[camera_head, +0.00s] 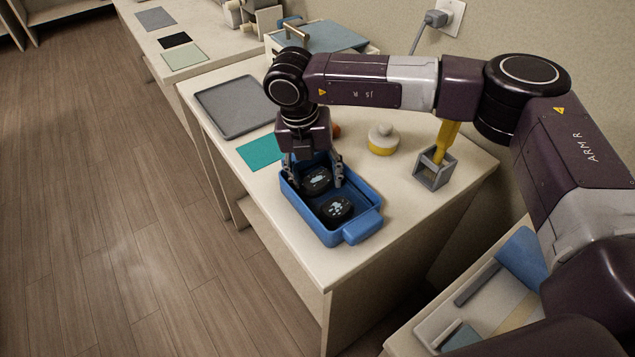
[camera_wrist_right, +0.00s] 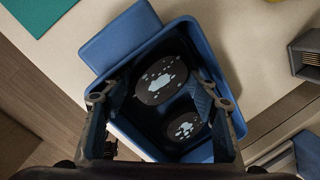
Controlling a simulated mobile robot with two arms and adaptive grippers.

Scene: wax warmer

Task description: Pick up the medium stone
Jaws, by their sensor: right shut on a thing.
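Two round black stones with pale markings are in the blue box (camera_head: 306,223). The far stone (camera_head: 317,182) has a large pale blotch, and the near stone (camera_head: 335,210) has several small pale marks. I cannot tell by size which stone is the medium one, or whether the held one is clear of the box floor. My left gripper is not in view.
A teal mat (camera_head: 259,152) and a grey tray (camera_head: 237,104) lie beyond the box. A yellow and white round jar (camera_head: 382,139) and a grey open cube holder (camera_head: 434,168) with a yellow handle stand to the right. The table's left edge is close to the box.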

